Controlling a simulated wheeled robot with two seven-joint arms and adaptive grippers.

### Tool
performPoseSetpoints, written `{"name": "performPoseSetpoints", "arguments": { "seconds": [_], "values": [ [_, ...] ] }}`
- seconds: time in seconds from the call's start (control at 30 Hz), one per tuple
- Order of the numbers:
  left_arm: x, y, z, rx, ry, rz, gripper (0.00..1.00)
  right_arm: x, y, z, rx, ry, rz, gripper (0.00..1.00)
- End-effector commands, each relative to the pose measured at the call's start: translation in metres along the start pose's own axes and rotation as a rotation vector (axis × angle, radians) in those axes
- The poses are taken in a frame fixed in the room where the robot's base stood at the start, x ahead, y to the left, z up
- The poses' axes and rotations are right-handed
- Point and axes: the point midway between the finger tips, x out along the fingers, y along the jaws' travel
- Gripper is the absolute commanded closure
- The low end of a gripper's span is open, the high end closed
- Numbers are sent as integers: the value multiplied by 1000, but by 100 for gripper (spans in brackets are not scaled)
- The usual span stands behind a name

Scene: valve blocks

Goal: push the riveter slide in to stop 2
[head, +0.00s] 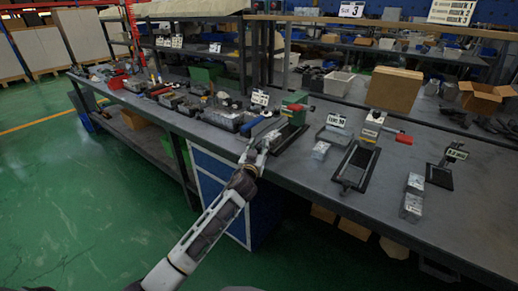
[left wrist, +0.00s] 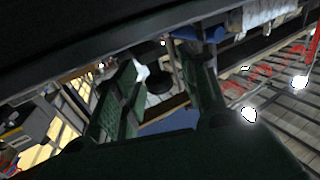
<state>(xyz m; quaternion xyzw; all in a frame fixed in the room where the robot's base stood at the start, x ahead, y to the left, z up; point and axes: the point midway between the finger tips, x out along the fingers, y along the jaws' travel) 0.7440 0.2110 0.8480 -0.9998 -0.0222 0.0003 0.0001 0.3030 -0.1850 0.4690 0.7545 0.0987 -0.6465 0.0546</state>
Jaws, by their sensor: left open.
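My left gripper (head: 263,142) is at the front edge of the grey workbench, its arm reaching up from below. In the left wrist view its two dark green fingers (left wrist: 163,90) stand apart, with no held object clear between them. Just beyond it in the head view is a dark tray-like fixture (head: 288,138) with a green block (head: 295,104) and a red handle at its back. I cannot tell which part is the riveter slide, nor whether the gripper touches anything.
The bench (head: 310,175) carries a row of fixtures to the left. Metal blocks (head: 413,196) and a small black fixture (head: 440,175) sit at the right. Cardboard boxes (head: 394,90) stand behind. The bench's right front is mostly clear.

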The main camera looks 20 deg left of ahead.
Motion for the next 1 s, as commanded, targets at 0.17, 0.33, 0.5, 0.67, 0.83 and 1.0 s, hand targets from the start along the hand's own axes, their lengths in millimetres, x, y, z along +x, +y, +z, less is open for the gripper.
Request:
{"name": "performPoseSetpoints", "arguments": {
  "seconds": [0.17, 0.33, 0.5, 0.67, 0.83, 1.0],
  "values": [
    [0, 0, 0, 0, 0, 0, 59, 0, 0, -1, 0, 0, 0, 60],
    [0, 0, 0, 0, 0, 0, 81, 1, 0, -1, 0, 0, 1, 60],
    [0, 0, 0, 0, 0, 0, 100, 1, 0, -1, -1, -1, 1, 60],
    [0, 0, 0, 0, 0, 0, 100, 1, 0, 0, -1, -1, 1, 60],
    [3, 1, 0, -1, 1, -1, 100, 2, 1, 0, -1, -2, 1, 60],
    [15, 5, 1, -2, 1, -3, 100, 3, 0, 1, 0, 1, -2, 60]
  ]
}}
